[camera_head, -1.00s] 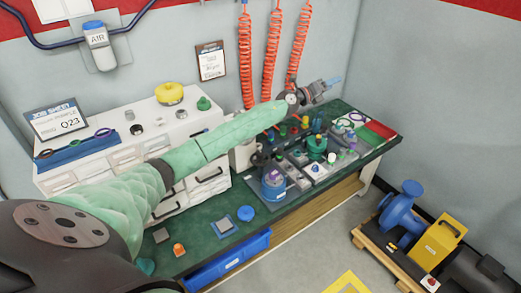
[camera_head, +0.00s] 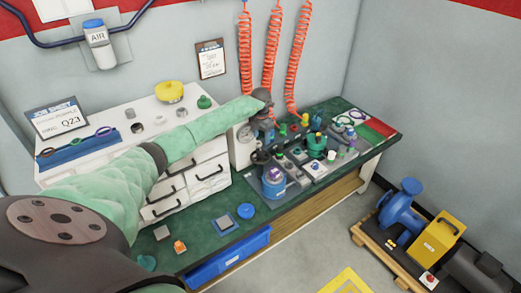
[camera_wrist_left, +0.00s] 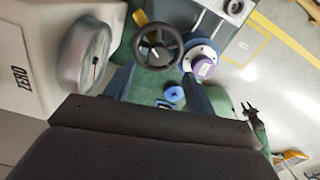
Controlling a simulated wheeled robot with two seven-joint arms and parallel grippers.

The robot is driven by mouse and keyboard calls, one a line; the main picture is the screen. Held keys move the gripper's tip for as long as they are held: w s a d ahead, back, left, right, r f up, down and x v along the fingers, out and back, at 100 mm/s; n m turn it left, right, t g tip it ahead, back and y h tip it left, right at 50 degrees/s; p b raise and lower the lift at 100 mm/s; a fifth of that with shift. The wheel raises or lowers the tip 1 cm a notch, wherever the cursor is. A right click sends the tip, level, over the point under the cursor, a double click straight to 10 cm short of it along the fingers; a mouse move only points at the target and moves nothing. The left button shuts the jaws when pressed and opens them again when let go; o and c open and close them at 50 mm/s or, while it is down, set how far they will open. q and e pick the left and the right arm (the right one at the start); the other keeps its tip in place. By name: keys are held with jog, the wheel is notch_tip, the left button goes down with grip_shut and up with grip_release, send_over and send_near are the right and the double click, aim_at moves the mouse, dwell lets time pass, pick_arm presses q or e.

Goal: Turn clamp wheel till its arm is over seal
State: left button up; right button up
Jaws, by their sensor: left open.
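The black clamp wheel (camera_wrist_left: 158,46) stands ahead of my left gripper in the left wrist view, and it also shows on the bench in the head view (camera_head: 260,157). My left gripper (camera_wrist_left: 157,88) is open and empty, its dark fingers spread on either side below the wheel, apart from it. In the head view my left gripper (camera_head: 267,133) points down just above the wheel. The purple seal (camera_wrist_left: 204,67) sits on a pale round flange right of the wheel. I cannot make out where the clamp arm points.
A round gauge (camera_wrist_left: 86,55) on a pale housing stands close left of the wheel. A green pot (camera_head: 316,147) and small parts crowd the bench to the right. A blue disc (camera_head: 246,212) lies on clearer bench nearer me. A dark forked shape (camera_wrist_left: 251,112) may be my right gripper.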

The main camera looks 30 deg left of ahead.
aim_at(260, 151)
pick_arm(q)
jog(key=shift+s+a, duration=0.15)
jog(key=shift+s, duration=0.1)
jog(key=shift+f+p, duration=0.4)
jog(key=shift+f, duration=0.2)
jog(key=shift+f+p, duration=1.35)
jog(key=shift+f, duration=2)
pick_arm(e)
jog(key=s+d+f, duration=0.2)
jog(key=s, duration=0.4)
jog(key=shift+s+f, duration=0.25)
jog(key=shift+f, duration=0.15)
pick_arm(q)
grip_shut()
